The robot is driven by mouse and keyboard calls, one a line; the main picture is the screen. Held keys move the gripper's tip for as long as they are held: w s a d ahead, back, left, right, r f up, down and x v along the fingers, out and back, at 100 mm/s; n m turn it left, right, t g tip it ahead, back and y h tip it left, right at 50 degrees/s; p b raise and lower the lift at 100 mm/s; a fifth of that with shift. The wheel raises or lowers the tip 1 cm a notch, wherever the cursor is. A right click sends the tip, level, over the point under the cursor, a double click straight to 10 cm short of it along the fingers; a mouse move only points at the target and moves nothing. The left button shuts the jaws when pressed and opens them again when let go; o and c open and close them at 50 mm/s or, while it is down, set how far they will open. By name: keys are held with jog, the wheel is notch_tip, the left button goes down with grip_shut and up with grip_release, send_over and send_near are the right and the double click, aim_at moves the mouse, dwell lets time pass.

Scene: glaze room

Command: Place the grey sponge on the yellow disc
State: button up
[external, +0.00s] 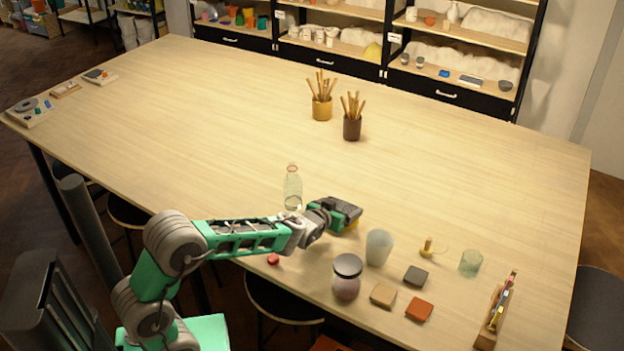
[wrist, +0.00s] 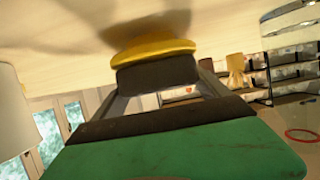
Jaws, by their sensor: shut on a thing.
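My gripper (external: 340,212) is low over the table, right of the clear bottle. It is shut on the dark grey sponge (wrist: 157,74), which shows between the fingers in the wrist view. The yellow disc (wrist: 152,47) shows just beyond the sponge, on its table side. A bit of the yellow disc (external: 352,226) also shows beneath my gripper in the external view. The sponge and disc overlap closely; I cannot tell whether the sponge's weight rests on the disc. My gripper hides the sponge in the external view.
A clear bottle (external: 293,188) stands close left of my gripper. A frosted cup (external: 379,248), lidded jar (external: 346,280) and small blocks, one dark grey (external: 416,276), stand to the front right. A green glass (external: 470,264) is farther right.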

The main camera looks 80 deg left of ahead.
jog(key=o, duration=1.1)
jog(key=shift+f, duration=0.1)
jog(key=shift+o, duration=0.2)
jog(key=shift+r+p, duration=0.25)
jog(key=shift+p, duration=0.05)
jog(key=b+v, duration=0.1)
jog(key=v, duration=1.1)
